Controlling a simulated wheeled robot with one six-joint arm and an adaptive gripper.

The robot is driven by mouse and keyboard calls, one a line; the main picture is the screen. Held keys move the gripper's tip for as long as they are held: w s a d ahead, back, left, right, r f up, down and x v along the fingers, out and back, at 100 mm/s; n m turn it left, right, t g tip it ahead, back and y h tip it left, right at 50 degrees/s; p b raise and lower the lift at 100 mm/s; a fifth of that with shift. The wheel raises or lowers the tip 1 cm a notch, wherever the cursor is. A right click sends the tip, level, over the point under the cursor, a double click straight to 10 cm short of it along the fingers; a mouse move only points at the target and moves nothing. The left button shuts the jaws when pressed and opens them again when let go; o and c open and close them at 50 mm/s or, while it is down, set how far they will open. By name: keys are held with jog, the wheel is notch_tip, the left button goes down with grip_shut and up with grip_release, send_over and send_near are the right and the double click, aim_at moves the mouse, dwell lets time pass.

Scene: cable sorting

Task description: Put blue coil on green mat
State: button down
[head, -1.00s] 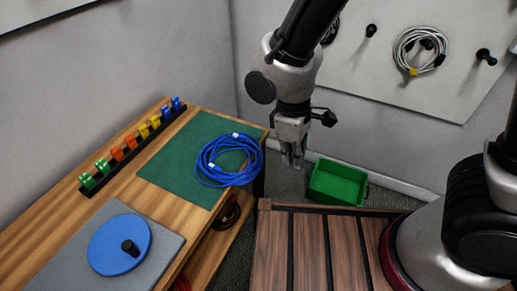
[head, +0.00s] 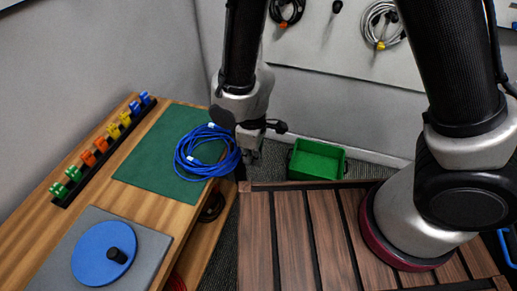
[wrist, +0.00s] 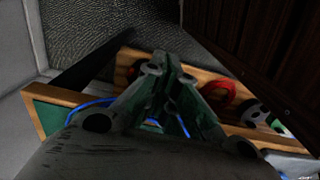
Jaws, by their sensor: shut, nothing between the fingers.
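The blue coil (head: 205,152) lies on the right part of the green mat (head: 160,165) on the wooden table, with its right side reaching over the mat's edge. My gripper (head: 250,158) hangs just right of the coil in the head view, apart from it as far as I can tell, and is shut and empty. In the wrist view my gripper (wrist: 172,75) shows its fingers together, pointing towards the table edge and floor. Parts of the blue coil (wrist: 95,103) and a corner of the green mat (wrist: 48,118) show behind the fingers there.
A rack of coloured clips (head: 102,146) runs along the table's left side. A blue disc with a black knob (head: 104,253) sits on a grey mat at the front. A green bin (head: 316,162) stands beyond the wooden deck (head: 290,230). Cables hang on the wall board (head: 340,50).

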aim_at(213, 153)
jog(key=shift+w+a, duration=0.2)
jog(key=shift+a, duration=0.3)
jog(key=shift+w+a, duration=0.15)
jog(key=shift+a, duration=0.35)
jog(key=w+a, duration=0.1)
jog(key=a, duration=0.2)
jog(key=w+a, duration=0.1)
jog(key=a, duration=0.2)
jog(key=w+a, duration=0.1)
jog(key=a, duration=0.2)
jog(key=shift+w+a, duration=0.2)
jog(key=shift+a, duration=0.1)
